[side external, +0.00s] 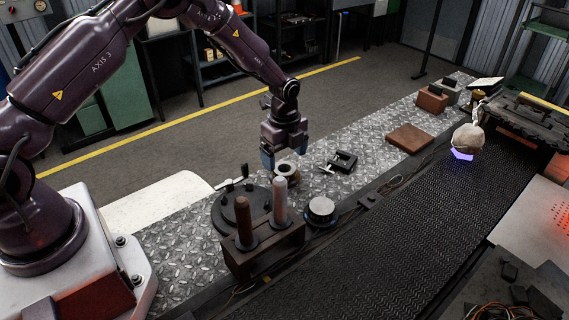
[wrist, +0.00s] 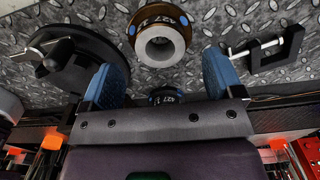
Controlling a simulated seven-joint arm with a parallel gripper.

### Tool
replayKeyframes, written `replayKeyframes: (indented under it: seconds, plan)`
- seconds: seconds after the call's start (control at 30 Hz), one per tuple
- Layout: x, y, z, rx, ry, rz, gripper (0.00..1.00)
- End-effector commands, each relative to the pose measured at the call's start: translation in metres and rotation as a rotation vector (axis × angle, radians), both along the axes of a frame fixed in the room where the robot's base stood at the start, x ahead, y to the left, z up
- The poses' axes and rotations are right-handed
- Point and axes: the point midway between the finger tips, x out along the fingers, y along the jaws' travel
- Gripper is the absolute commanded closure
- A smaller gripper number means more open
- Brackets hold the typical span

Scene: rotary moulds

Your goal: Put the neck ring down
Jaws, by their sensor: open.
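The neck ring (side external: 286,169) is a short brown and dark ring with a pale bore. In the side view it sits upright on the diamond-plate bench (side external: 190,247), just below my gripper (side external: 283,156). In the wrist view the ring (wrist: 160,44) shows its top and a "427 1" mark, beyond and between the blue fingertips of my gripper (wrist: 166,62). The fingers are spread wide with a gap on each side of the ring, and nothing is held. The ring's underside is hidden.
A round dark fixture with a handle (side external: 229,211) stands left of the ring, and a black clamp (side external: 343,160) right. In front are a rack (side external: 262,250) with two upright rods and a pale-topped round part (side external: 321,207). Bare plate lies towards the brown block (side external: 410,138).

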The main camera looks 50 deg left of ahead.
Motion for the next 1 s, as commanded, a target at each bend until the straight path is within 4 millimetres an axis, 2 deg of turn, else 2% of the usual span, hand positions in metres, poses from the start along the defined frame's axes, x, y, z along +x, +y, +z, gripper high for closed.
replayKeyframes:
  seconds: [0.1, 0.3, 0.43, 0.67, 0.77, 0.87, 1.0]
  plan:
    - [0.001, 0.000, 0.029, 0.000, -0.004, 0.001, 0.14]
    - [0.001, 0.001, 0.067, 0.000, -0.003, 0.001, 0.14]
    - [0.000, 0.000, 0.080, 0.000, -0.001, 0.000, 0.14]
    - [0.000, 0.000, 0.088, 0.000, -0.001, 0.004, 0.14]
    - [-0.004, -0.001, 0.103, 0.004, -0.018, 0.043, 0.14]
    - [-0.015, -0.005, 0.137, 0.011, -0.057, 0.146, 0.14]
    - [-0.049, -0.012, 0.199, 0.008, -0.136, 0.378, 0.14]
